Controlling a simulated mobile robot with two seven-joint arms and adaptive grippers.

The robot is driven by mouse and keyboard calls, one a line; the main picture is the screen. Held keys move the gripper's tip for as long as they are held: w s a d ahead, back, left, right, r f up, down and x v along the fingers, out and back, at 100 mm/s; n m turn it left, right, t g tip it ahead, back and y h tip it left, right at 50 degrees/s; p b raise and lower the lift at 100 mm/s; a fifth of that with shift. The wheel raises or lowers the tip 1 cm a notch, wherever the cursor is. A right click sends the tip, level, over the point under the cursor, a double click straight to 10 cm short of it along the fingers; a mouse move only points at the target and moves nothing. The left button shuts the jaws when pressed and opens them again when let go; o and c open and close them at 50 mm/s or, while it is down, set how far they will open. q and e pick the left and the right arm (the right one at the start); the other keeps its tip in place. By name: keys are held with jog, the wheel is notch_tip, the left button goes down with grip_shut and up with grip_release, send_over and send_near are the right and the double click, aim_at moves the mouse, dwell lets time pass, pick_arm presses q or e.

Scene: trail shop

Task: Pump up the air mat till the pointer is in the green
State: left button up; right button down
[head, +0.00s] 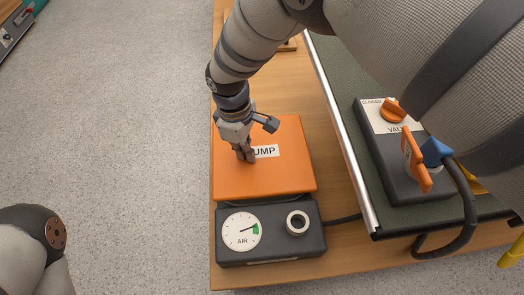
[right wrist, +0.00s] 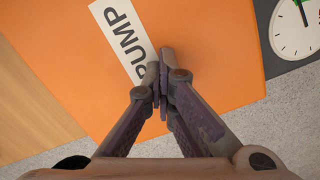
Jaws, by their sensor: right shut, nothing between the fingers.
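The orange pump plate (head: 285,182) lies flat on the wooden bench, its PUMP label partly covered by my right gripper (head: 246,158). That gripper points down, shut and empty, its tips at the plate by the label; I cannot tell whether they press on it. The right wrist view shows the closed fingertips (right wrist: 160,75) over the plate (right wrist: 215,50). The round AIR gauge (head: 242,231) sits in a dark box in front of the plate. Its pointer aims right and slightly up, at the green sector. The green mat (head: 345,95) lies right. My left gripper is out of view.
A dark valve box (head: 372,150) stands on the mat with an orange knob (head: 393,110), a CLOSED label, an orange lever (head: 415,160) and a blue connector (head: 436,152) with a black hose (head: 466,195). Floor left is clear.

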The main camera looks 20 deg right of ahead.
notch_tip(320, 180, up, 11)
jog(key=shift+w+a, duration=0.3)
jog(key=shift+a, duration=0.1)
dwell(0.5)
